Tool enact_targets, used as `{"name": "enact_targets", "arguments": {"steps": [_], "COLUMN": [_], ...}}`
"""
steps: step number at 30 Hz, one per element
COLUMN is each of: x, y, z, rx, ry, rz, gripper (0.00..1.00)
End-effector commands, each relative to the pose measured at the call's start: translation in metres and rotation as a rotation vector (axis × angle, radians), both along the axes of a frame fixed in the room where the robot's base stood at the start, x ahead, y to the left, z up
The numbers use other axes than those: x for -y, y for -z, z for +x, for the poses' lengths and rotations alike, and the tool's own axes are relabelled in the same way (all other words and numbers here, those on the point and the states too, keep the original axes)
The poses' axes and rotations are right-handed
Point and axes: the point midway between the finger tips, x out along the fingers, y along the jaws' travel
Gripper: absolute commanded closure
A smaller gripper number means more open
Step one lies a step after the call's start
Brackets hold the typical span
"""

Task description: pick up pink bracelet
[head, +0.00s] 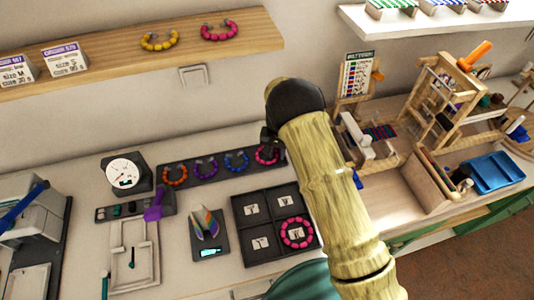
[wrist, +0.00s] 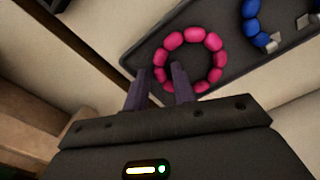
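A pink bracelet (wrist: 215,41) of round beads lies at the end of a dark tray in the wrist view. In the head view this pink bracelet (head: 266,156) is partly hidden by my gripper (head: 268,142). In the wrist view my gripper (wrist: 161,68) has its two fingers apart. One fingertip shows over the inside of the ring and the other just outside it, with a pink bead between them. I cannot tell whether they touch the bead. Another pink bracelet (head: 297,232) lies in a compartment of a dark sectioned tray.
Blue (head: 236,162), purple (head: 205,169) and orange (head: 174,175) bracelets share the dark tray (head: 220,181). A third pink bracelet (head: 220,30) and a yellow one (head: 160,38) are on the wall shelf (head: 110,53). A wooden stand (head: 440,95) is at right. A scale (head: 209,253) stands in front.

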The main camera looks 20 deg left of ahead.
Motion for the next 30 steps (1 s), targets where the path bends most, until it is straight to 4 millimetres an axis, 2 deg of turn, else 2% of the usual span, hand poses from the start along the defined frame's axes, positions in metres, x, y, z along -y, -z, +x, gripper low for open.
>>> {"name": "enact_targets", "arguments": {"steps": [14,18,30], "x": [0.0001,0.0001,-0.0002], "y": [-0.0001,-0.0001,-0.0047], "z": [0.0001,0.0001,0.0005], "rx": [0.0,0.0,0.001], "ry": [0.0,0.0,-0.001], "rz": [0.0,0.0,0.001], "gripper": [0.74,1.0,1.0]}}
